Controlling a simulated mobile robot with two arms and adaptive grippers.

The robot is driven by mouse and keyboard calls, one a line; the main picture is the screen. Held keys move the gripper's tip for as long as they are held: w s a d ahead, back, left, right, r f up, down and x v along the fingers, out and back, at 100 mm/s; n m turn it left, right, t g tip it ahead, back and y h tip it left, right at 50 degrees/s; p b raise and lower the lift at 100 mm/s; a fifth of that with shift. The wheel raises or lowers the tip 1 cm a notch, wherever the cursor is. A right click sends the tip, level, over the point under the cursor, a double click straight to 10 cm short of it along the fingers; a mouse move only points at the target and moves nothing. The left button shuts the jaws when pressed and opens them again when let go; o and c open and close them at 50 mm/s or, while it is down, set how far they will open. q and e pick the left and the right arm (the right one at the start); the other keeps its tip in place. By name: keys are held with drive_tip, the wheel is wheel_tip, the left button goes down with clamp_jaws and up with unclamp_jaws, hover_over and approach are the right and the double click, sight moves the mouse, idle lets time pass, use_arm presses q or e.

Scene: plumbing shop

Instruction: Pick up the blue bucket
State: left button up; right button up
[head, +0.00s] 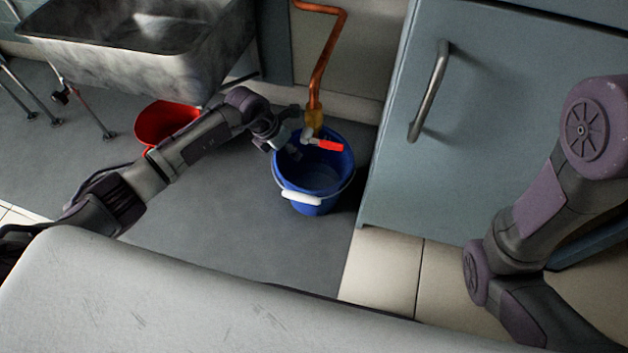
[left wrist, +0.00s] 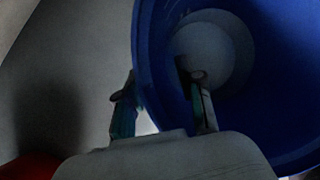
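The blue bucket (head: 318,176) stands upright on the grey floor under a copper pipe with a red-handled tap. Its white handle grip (head: 301,198) hangs at the front. My left gripper (head: 287,149) is at the bucket's left rim, its tips partly hidden in shadow. In the left wrist view, the left gripper (left wrist: 158,88) straddles the wall of the blue bucket (left wrist: 158,50), one finger outside and one inside. The fingers are apart, with a gap to the wall on the inner side. My right arm is at the right; its gripper is out of view.
A red bucket (head: 166,122) stands left, behind my left arm, below a metal sink (head: 150,45). The copper pipe (head: 322,60) and red tap handle (head: 327,145) are directly above the blue bucket. A blue-grey cabinet (head: 490,120) is close on the right. Floor in front is clear.

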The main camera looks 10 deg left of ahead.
use_arm(q)
drive_tip(key=shift+r, duration=0.1)
clamp_jaws()
drive_tip(key=shift+w+r, duration=0.1)
